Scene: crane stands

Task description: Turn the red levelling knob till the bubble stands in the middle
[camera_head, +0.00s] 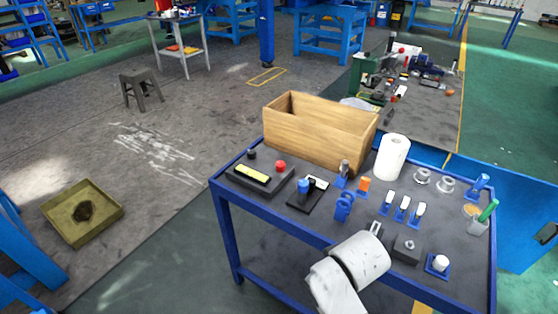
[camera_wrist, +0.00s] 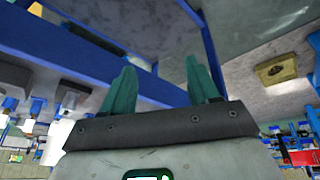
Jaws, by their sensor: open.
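The red levelling knob (camera_head: 280,166) stands on a dark level block (camera_head: 262,188) at the left end of the blue cart. A yellow-green bubble vial (camera_head: 252,174) lies along the block beside the knob. The bubble is too small to make out. A black knob (camera_head: 252,154) sits at the block's back left. My gripper (camera_wrist: 162,85) shows two green fingers spread apart with nothing between them in the wrist view. In the head view my white arm is at the cart's front edge, right of the level block and apart from it. The red knob is not recognisable in the wrist view.
A wooden box (camera_head: 318,141) stands right behind the level block. A paper roll (camera_head: 392,157), a dark stand with a blue part (camera_head: 304,188) and blue holders (camera_head: 343,207) crowd the cart to the right. An olive tray (camera_head: 82,213) lies on the floor at left.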

